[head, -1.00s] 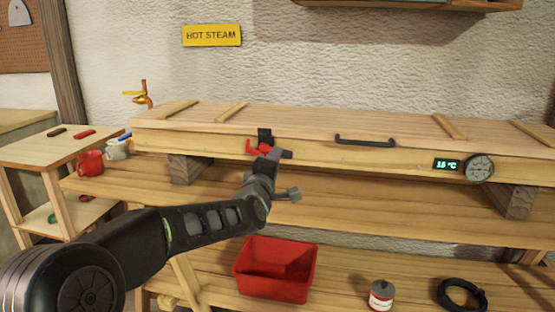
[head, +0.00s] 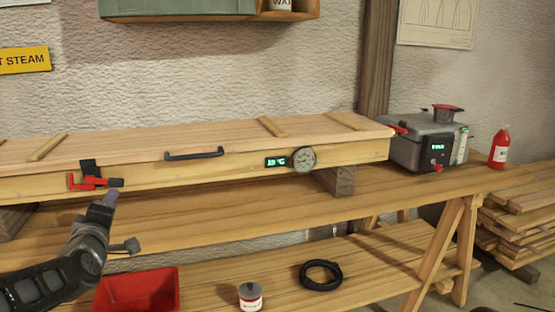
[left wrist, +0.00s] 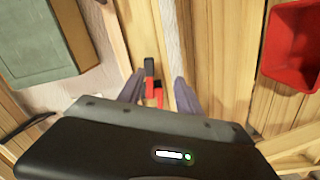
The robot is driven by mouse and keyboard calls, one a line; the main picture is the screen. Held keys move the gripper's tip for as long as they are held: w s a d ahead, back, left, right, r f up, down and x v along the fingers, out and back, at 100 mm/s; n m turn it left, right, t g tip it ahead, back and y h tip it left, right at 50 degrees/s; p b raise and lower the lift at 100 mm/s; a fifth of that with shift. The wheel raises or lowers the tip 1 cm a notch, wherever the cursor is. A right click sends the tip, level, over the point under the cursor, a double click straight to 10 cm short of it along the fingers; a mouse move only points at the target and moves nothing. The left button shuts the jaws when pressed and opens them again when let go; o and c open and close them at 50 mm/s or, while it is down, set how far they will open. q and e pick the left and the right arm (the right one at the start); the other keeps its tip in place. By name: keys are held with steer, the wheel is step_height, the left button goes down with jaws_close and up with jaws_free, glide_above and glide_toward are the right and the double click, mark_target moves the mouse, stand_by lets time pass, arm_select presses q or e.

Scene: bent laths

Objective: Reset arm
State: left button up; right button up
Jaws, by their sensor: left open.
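My left arm comes in from the lower left of the head view. Its gripper (head: 109,199) is just below and in front of a red clamp latch (head: 88,183) on the front of the long wooden steam box (head: 225,165). The latch lever lies about level, its dark tip pointing right. In the left wrist view my left gripper's two fingers (left wrist: 160,92) are spread apart, with the red lever and its dark tip (left wrist: 149,67) seen between them. Nothing is held. My right gripper is not in view.
The box has a dark handle (head: 194,154) and a round gauge (head: 303,159). A grey steam unit (head: 420,148) and a red bottle (head: 499,148) stand right. Below are a red bin (head: 140,291), a can (head: 250,297) and a black coil (head: 321,275). Bench space before the box is clear.

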arm_select(q)
steer(key=d+f+m+g+h, duration=0.25)
steer(key=d+f, duration=0.25)
steer(key=f, duration=0.6)
steer(key=d+f+m+g+h, duration=0.1)
steer(key=d+f+m, duration=0.35)
steer(key=f, duration=0.55)
steer(key=s+d+f+m+g+h, duration=0.1)
steer(key=s+d+f+m+g, duration=0.15)
steer(key=s+d+f, duration=0.5)
steer(key=s+d+f+m+g+h, duration=0.2)
steer(key=s+d+f+g, duration=0.15)
steer(key=f, duration=0.65)
steer(key=s+d+f+m+g+h, duration=0.1)
steer(key=s+d+f+m+g, duration=0.1)
steer(key=s+d+f, duration=0.45)
steer(key=s+d+f+m+g+h, duration=0.1)
steer(key=s+d+f+g, duration=0.15)
steer(key=s+f, duration=0.5)
steer(key=s+d+f+g+h, duration=0.15)
steer(key=s+d+f, duration=0.25)
steer(key=s, duration=0.7)
step_height(320, 180, up, 20)
steer(key=p, duration=2)
steer(key=shift+w+d+r+y, duration=0.15)
steer(key=shift+w+r+y, duration=0.05)
steer(key=shift+w+y, duration=0.2)
